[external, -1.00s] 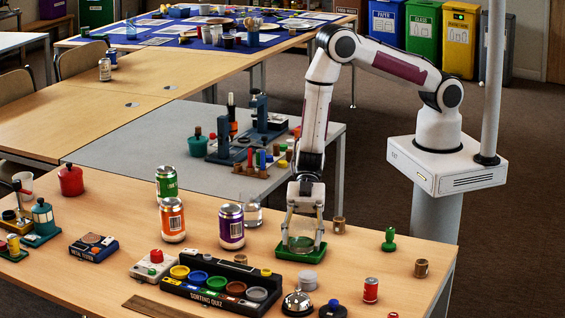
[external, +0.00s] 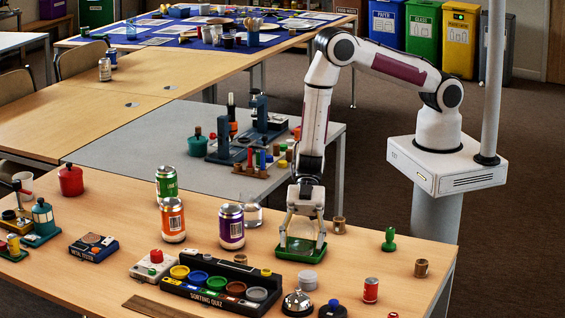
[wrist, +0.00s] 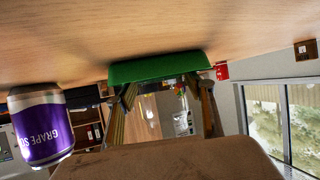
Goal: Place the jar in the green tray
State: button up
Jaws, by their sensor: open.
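The clear glass jar (external: 301,240) is on the green tray (external: 306,256) near the table's right side. It looks upright, but its outline is faint. My gripper (external: 303,238) points down over the tray, its fingers spread on either side of the jar. It is open, and I cannot tell whether a finger touches the glass. In the wrist view, which appears upside down, the green tray (wrist: 160,68) lies beyond my open fingers (wrist: 165,88). The jar is hard to make out between them there.
A grey cup (external: 308,280), a bell (external: 298,303) and the sorting quiz box (external: 215,288) are in front. A green stamp-like piece (external: 389,239) stands to the right.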

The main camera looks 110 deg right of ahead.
jog(key=shift+r, duration=0.15)
jog(key=v, duration=1.2)
jog(key=shift+r, duration=0.1)
dwell(0.3)
jog(key=shift+w, duration=0.1)
dwell(0.3)
